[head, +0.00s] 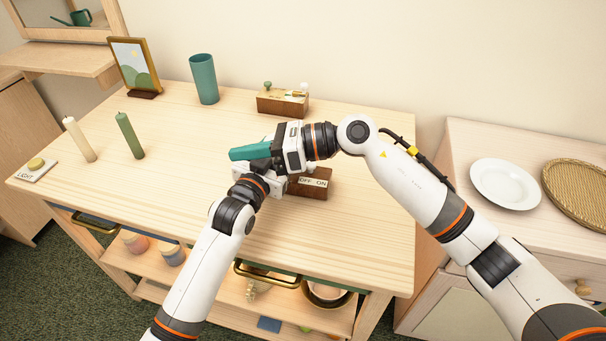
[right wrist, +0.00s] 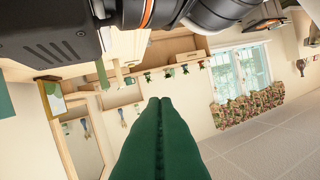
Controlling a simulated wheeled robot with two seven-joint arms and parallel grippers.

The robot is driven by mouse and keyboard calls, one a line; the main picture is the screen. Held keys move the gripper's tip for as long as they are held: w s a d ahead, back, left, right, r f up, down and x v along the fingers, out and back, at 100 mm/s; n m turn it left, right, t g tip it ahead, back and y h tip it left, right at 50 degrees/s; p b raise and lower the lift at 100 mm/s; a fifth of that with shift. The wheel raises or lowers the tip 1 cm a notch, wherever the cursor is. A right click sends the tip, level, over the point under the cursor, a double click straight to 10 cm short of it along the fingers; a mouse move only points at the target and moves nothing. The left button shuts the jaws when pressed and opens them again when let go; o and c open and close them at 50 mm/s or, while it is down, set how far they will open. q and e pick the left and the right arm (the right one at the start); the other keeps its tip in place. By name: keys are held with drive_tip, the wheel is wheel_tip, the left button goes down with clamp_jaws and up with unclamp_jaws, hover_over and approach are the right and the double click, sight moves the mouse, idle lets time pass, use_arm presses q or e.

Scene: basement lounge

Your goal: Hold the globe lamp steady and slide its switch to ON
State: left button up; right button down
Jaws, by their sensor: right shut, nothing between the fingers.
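The lamp's dark wooden base (head: 309,190) sits on the light wooden table, with a white OFF/ON label (head: 313,183) on it. The globe and the switch slider do not show; both arms' hands cover the area left of the label. My right gripper (head: 233,154) reaches over the base from the right, its teal fingers pointing left. The right wrist view shows its green fingers (right wrist: 160,110) pressed together and empty. My left gripper (head: 262,180) is low beside the left end of the base, below the right one. Its fingertips are hidden, so I cannot tell its grip or contact.
Behind stands a wooden box (head: 283,104) with small knobs. A teal cup (head: 204,79), a picture frame (head: 134,67), green candle (head: 130,136), cream candle (head: 79,139) and LIGHT button block (head: 36,169) stand further left. The table front is clear. A plate (head: 505,184) lies on the right cabinet.

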drive_tip(key=s+d+r+m+t+y, duration=0.1)
drive_tip(key=s+d+m+t+y, duration=0.15)
drive_tip(key=m+t, duration=1.1)
drive_tip(key=m+t+h, duration=0.3)
drive_tip(key=m+h, duration=1.1)
drive_tip(key=m, duration=0.5)
approach(304, 184)
wheel_tip(304, 184, up, 3)
drive_tip(key=shift+f, duration=0.25)
drive_tip(key=shift+w+n, duration=0.15)
drive_tip(key=shift+n, duration=0.1)
drive_tip(key=x, duration=0.9)
drive_tip(key=shift+w+a+f, duration=0.1)
drive_tip(key=shift+w+a, duration=0.1)
drive_tip(key=shift+w, duration=0.2)
